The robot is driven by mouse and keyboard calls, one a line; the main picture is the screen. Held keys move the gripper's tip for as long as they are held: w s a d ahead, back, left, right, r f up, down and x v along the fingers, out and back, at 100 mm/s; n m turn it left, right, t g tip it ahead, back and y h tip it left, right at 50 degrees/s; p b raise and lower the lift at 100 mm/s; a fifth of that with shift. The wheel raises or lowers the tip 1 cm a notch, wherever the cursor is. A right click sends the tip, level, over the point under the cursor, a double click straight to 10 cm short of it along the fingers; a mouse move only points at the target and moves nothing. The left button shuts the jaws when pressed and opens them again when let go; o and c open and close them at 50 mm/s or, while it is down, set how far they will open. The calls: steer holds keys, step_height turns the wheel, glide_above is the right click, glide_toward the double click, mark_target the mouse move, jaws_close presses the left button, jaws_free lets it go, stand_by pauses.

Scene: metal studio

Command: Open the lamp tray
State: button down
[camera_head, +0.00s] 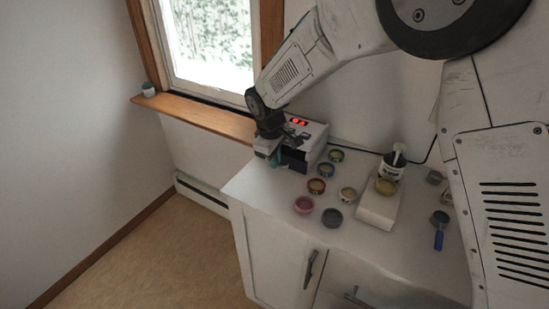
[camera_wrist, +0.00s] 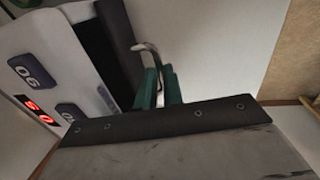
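The lamp (camera_head: 312,132) is a white box with a red lit display, standing at the back left of the counter beside the window. In the wrist view its side (camera_wrist: 60,60) shows round-cornered number labels and the red display. A dark tray front (camera_wrist: 122,50) carries a curved metal handle (camera_wrist: 147,48). My gripper (camera_head: 273,160) is at the lamp's front. Its teal fingers (camera_wrist: 160,86) are close together with the handle between them, and they appear shut on it. The tray's inside is hidden.
Several small round jars (camera_head: 316,186) stand right of the lamp on the white counter (camera_head: 265,190). A white scale (camera_head: 376,208), a mortar with pestle (camera_head: 392,166) and a blue-handled tool (camera_head: 439,238) are further right. Open floor lies left of the counter.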

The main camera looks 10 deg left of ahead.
steer(key=s+a, duration=0.1)
steer(key=s, duration=0.2)
steer(key=s+a, duration=0.2)
steer(key=s, duration=0.2)
steer(key=s+a, duration=0.1)
steer(key=s, duration=0.3)
steer(key=shift+a, duration=0.3)
steer(key=c, duration=1.5)
jaws_free()
steer(key=shift+r, duration=0.15)
steer(key=r, duration=0.5)
steer(key=s+r, duration=0.1)
steer(key=r, duration=0.1)
steer(key=shift+s+a+r, duration=0.1)
steer(key=shift+a+r, duration=0.15)
